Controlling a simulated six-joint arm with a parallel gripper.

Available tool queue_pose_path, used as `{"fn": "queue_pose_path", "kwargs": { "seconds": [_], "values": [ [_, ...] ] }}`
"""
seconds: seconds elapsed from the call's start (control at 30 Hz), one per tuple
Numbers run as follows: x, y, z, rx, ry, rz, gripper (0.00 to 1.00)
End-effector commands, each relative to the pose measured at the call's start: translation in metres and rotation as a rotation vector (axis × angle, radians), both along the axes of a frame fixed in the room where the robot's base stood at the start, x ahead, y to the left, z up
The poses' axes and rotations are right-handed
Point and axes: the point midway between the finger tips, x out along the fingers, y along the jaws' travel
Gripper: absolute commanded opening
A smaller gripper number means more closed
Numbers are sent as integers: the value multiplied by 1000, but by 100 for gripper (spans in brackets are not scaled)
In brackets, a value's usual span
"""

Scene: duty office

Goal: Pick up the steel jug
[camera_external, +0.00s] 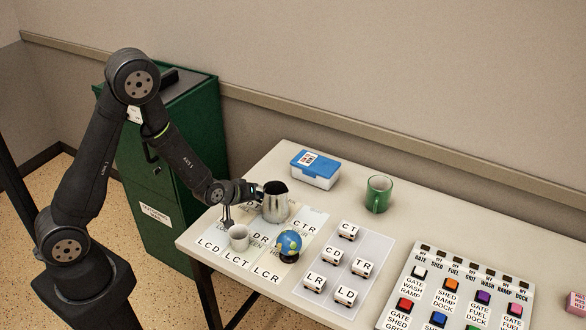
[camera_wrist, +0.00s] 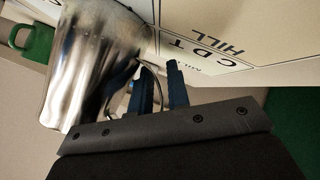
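The steel jug (camera_external: 275,203) stands upright on the table, on a printed sheet, near the table's left end. In the wrist view the jug (camera_wrist: 92,65) fills the upper left, with its thin curved handle towards the fingers. My gripper (camera_external: 252,190) is low beside the jug on its handle side. In the wrist view the two dark fingers of my gripper (camera_wrist: 160,92) stand apart, with part of the handle showing between them and a gap visible. The far side of the handle is hidden, and firm contact is not visible.
A white cup (camera_external: 238,238) and a small globe (camera_external: 288,246) stand close in front of the jug. Behind are a blue-lidded box (camera_external: 316,170) and a green mug (camera_external: 378,194). Labelled blocks on a card (camera_external: 330,285) and a button panel (camera_external: 463,291) lie to the right.

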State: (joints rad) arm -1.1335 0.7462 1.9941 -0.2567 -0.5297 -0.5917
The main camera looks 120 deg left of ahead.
Motion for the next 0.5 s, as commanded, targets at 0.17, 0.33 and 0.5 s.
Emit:
{"fn": "queue_pose_path", "kwargs": {
  "seconds": [0.17,0.33,0.5],
  "values": [
    [0,1,-1,0,0,0,16],
    [0,1,-1,0,0,0,0],
    [0,1,0,1,-1,1,0]
  ]
}}
